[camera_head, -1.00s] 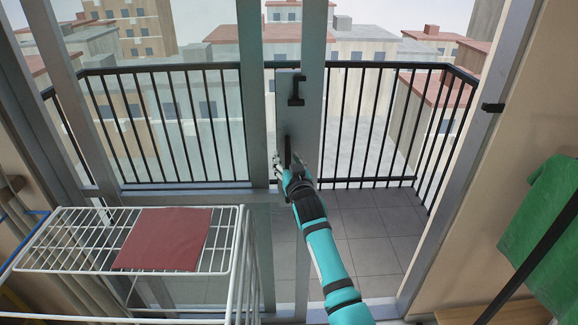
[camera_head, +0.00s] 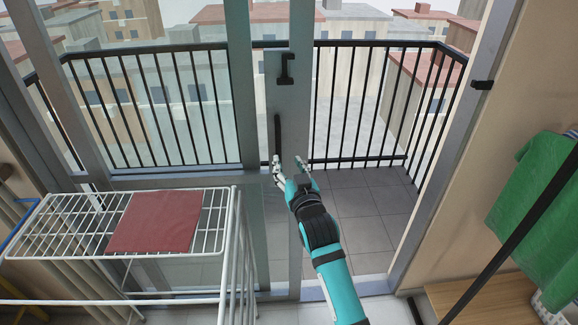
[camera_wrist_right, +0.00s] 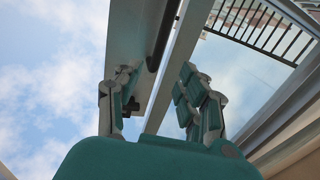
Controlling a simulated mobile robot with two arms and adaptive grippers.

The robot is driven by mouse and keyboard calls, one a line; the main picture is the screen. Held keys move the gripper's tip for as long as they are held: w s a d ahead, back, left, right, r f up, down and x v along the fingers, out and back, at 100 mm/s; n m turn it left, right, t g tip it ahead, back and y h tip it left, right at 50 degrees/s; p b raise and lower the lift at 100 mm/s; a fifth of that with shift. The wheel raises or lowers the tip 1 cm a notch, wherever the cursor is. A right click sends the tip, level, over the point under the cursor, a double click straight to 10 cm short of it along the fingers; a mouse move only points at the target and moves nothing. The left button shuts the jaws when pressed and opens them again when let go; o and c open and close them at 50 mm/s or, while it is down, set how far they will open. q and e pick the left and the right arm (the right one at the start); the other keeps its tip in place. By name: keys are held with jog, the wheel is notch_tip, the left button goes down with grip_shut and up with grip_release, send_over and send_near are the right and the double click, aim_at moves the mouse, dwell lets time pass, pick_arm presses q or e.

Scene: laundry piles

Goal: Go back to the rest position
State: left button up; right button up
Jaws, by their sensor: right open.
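My right gripper (camera_head: 292,172) is open and empty in the head view. It is just below the dark vertical handle (camera_head: 278,134) on the sliding door's grey frame (camera_head: 290,100). Nothing is between the fingers. My left gripper is not in view.
A white drying rack (camera_head: 228,215) with a folded red cloth (camera_head: 155,221) stands at the left. A green cloth (camera_head: 540,210) hangs at the right above a wooden bench (camera_head: 480,297). The doorway opens onto a tiled balcony (camera_head: 360,215) with a black railing (camera_head: 370,100).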

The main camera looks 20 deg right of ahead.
jog(key=s+a+f+n+g+y, duration=0.1)
jog(key=s+f+g, duration=0.25)
jog(key=f, duration=1.15)
jog(key=s+a+f+n+g+y, duration=0.1)
jog(key=s+a+f+g, duration=0.2)
jog(key=f, duration=1.2)
jog(key=s+d+f+g, duration=0.1)
jog(key=s+f+g, duration=0.3)
jog(key=s+f, duration=1.35)
jog(key=s+d+f+g, duration=0.1)
jog(key=s+f, duration=0.4)
jog(key=s, duration=0.5)
jog(key=s+d+f+g, duration=0.2)
jog(key=s+f+g, duration=0.1)
jog(key=s, duration=0.8)
jog(key=s+d+f+n+g, duration=0.1)
jog(key=s+d+f+g, duration=0.1)
jog(key=s+f, duration=0.4)
jog(key=s, duration=0.5)
jog(key=shift+s+d+f+h+b, duration=0.2)
jog(key=shift+f+h+b, duration=0.1)
jog(key=shift+h, duration=0.1)
